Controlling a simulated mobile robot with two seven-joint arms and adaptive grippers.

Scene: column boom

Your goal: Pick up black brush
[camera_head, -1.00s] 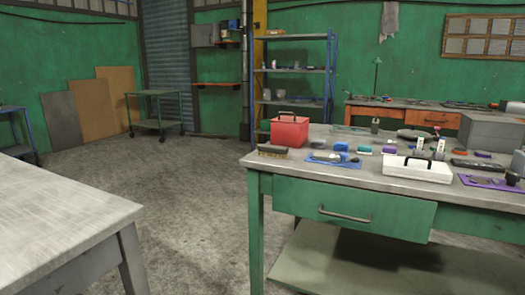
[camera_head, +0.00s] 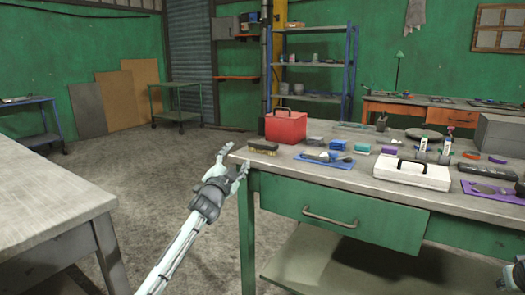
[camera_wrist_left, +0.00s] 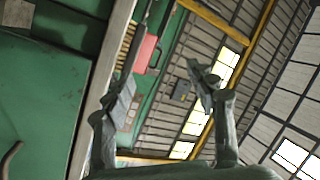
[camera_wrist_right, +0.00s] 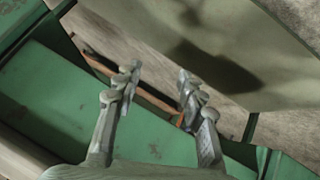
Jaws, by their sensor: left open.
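The black brush (camera_head: 263,147) lies on the green workbench (camera_head: 300,173) near its left front corner, dark back up and pale bristles toward the front. It also shows in the left wrist view (camera_wrist_left: 125,52), beyond one finger. My left gripper (camera_head: 233,163) is open and empty, just left of the bench corner and apart from the brush. In the left wrist view its fingers (camera_wrist_left: 160,80) are spread. My right gripper (camera_wrist_right: 158,75) is open and empty, low in front of the bench's green front; only a bit of it shows at the head view's right edge.
A red box (camera_head: 286,128) stands right behind the brush. A blue mat (camera_head: 338,163) with small items lies to its right, then a white case (camera_head: 411,172) and a purple mat (camera_head: 500,197). A grey table (camera_head: 40,190) is at left, with bare floor between.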

